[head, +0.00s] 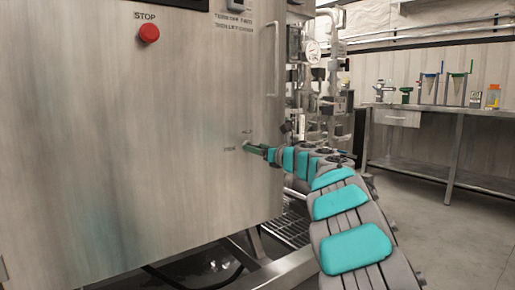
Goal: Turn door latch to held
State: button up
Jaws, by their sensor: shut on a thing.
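A large brushed-metal cabinet door (130,130) fills the left of the head view. The door latch (247,145) is a small part low on the right side of this door, by a small label (229,149) and another small mark above it. My gripper (256,149) is at the latch, at the end of my grey and teal arm coming from the lower right. It is shut on the latch. The fingers hide most of the latch, and its exact angle is too small to tell.
A red stop button (149,33) is on the upper door. A vertical handle (276,60) stands at its right edge. Pipes and a gauge (312,52) are just behind my arm. A metal bench (440,125) with lab items stands at the right, with open floor before it.

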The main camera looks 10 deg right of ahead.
jog(key=m+p, duration=0.3)
jog(key=m, duration=0.1)
jog(key=m+p, duration=0.4)
jog(key=m, duration=0.1)
jog(key=shift+w+d+r, duration=0.1)
jog(key=shift+d+r, duration=0.05)
jog(key=shift+r, duration=0.05)
jog(key=m+p, duration=0.5)
jog(key=shift+f+m, duration=0.1)
jog(key=shift+m, duration=0.2)
jog(key=shift+f+m+p, duration=0.35)
jog(key=shift+m+p, duration=0.85)
jog(key=shift+m, duration=0.1)
jog(key=shift+d, duration=0.1)
jog(key=o, duration=1.4)
jog(key=shift+b+v, duration=0.45)
jog(key=shift+v, duration=3.4)
